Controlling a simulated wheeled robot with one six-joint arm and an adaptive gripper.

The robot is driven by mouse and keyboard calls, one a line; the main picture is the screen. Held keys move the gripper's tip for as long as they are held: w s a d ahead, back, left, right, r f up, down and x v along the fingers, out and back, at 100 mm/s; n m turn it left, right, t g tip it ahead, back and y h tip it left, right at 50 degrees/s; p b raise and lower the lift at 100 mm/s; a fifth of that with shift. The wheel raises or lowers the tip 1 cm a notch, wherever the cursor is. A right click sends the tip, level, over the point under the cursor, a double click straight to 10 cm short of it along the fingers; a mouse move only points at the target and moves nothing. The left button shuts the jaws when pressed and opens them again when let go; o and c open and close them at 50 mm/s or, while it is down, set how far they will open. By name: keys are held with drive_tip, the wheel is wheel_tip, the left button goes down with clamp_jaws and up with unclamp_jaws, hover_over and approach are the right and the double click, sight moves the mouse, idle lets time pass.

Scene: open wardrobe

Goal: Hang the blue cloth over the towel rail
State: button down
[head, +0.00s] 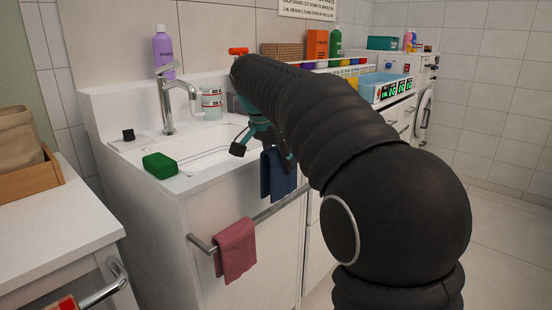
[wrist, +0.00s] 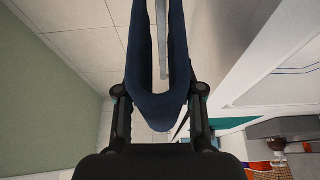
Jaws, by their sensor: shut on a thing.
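The dark blue cloth (head: 278,176) hangs folded from my gripper (head: 264,146), in front of the sink cabinet. In the wrist view the cloth (wrist: 160,112) sits between the fingers of my gripper (wrist: 160,100), with its fold nearest and two flaps hanging away. My gripper is shut on it. The towel rail (head: 204,245) runs along the cabinet front. In the head view the cloth's lower edge is about level with the rail. In the wrist view a grey bar (wrist: 163,40), probably the rail, shows between the flaps. My arm partly hides the gripper.
A pink cloth (head: 236,250) hangs on the rail's left part. The sink basin (head: 190,150), tap (head: 168,92) and green sponge (head: 159,166) are above it. A counter with a handle (head: 104,286) stands at the left. Bare rail shows between the two cloths.

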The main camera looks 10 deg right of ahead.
sight(279, 204)
drive_tip(key=shift+a+f, duration=0.15)
drive_tip(key=shift+f, duration=1.35)
wheel_tip(279, 204, down, 9)
drive_tip(key=b, duration=0.7)
drive_tip(key=shift+r, duration=0.15)
drive_tip(key=shift+r+p, duration=0.7)
drive_tip(key=shift+r, duration=0.2)
drive_tip(key=c, duration=0.6)
unclamp_jaws()
drive_tip(key=shift+c, duration=0.2)
drive_tip(key=v, duration=1.2)
